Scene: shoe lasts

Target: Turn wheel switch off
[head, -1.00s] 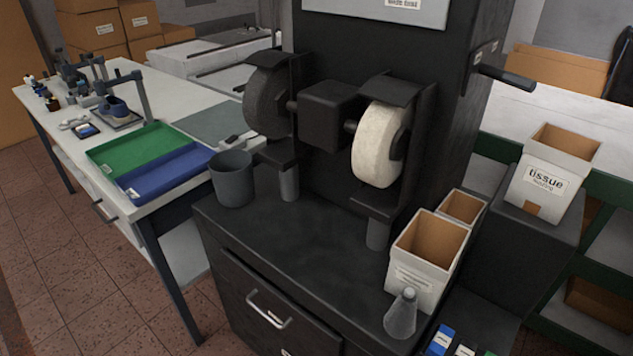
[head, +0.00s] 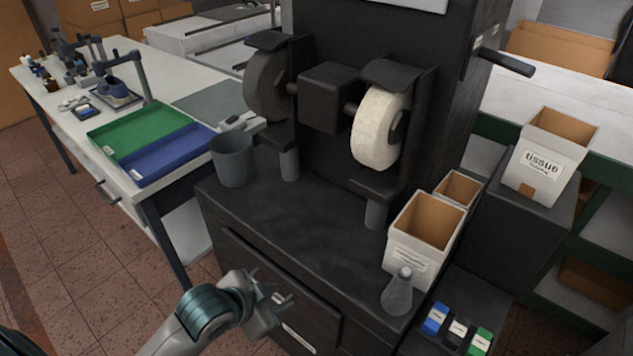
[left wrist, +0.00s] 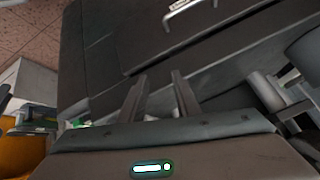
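A black double-wheel grinding machine stands on a dark cabinet. It carries a dark wheel (head: 266,84) on the left and a pale wheel (head: 378,130) on the right. A black lever-like handle (head: 507,62) sticks out from the machine's right side; I cannot tell for sure that it is the wheel switch. My left gripper (head: 276,284) is low in front of the cabinet's drawer, well below and left of that handle. In the left wrist view the left gripper's two fingers (left wrist: 158,80) stand apart with nothing between them. My right gripper is not in view.
The drawer handle (left wrist: 190,10) shows in the left wrist view. A white table with trays is at left.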

